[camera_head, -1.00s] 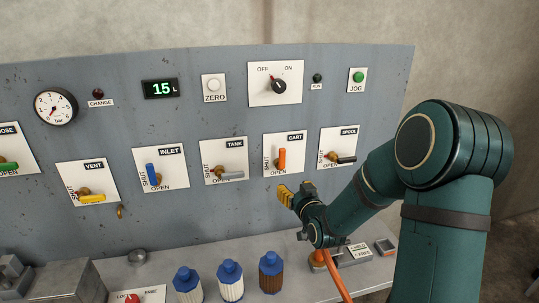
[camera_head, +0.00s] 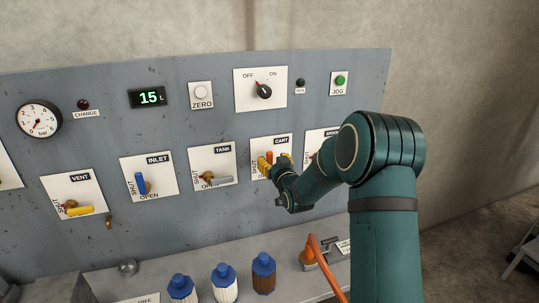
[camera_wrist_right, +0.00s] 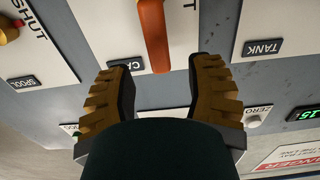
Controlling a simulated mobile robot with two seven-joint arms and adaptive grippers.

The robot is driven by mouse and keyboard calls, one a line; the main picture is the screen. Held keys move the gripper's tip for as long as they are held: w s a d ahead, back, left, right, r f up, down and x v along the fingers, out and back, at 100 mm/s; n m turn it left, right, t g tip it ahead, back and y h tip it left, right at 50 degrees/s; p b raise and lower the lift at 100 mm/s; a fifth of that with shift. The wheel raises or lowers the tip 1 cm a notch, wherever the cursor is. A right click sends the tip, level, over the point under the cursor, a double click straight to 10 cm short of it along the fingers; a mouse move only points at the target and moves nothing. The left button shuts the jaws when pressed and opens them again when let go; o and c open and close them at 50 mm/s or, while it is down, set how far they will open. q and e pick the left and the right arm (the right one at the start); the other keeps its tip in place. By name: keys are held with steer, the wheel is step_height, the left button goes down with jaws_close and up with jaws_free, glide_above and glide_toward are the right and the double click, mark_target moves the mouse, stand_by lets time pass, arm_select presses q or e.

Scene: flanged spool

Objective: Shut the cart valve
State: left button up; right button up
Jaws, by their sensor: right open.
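The orange cart valve handle (camera_head: 269,157) stands upright on its white plate under the CART label (camera_head: 282,142). My right gripper (camera_head: 274,163) is open at this plate and partly hides the handle and the lettering. In the right wrist view the orange handle (camera_wrist_right: 153,35) points between the two spread fingers of my right gripper (camera_wrist_right: 163,68), with its end near the fingertips. A gap shows on both sides of it, so no grip is seen. My left gripper is not in view.
The spool valve plate (camera_head: 315,142) on the right is partly behind my arm. Blue-capped bottles (camera_head: 224,283) and an orange lever (camera_head: 322,262) stand on the ledge below.

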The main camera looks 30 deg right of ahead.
mark_target(270, 157)
steer(key=shift+x, duration=1.8)
jaws_close()
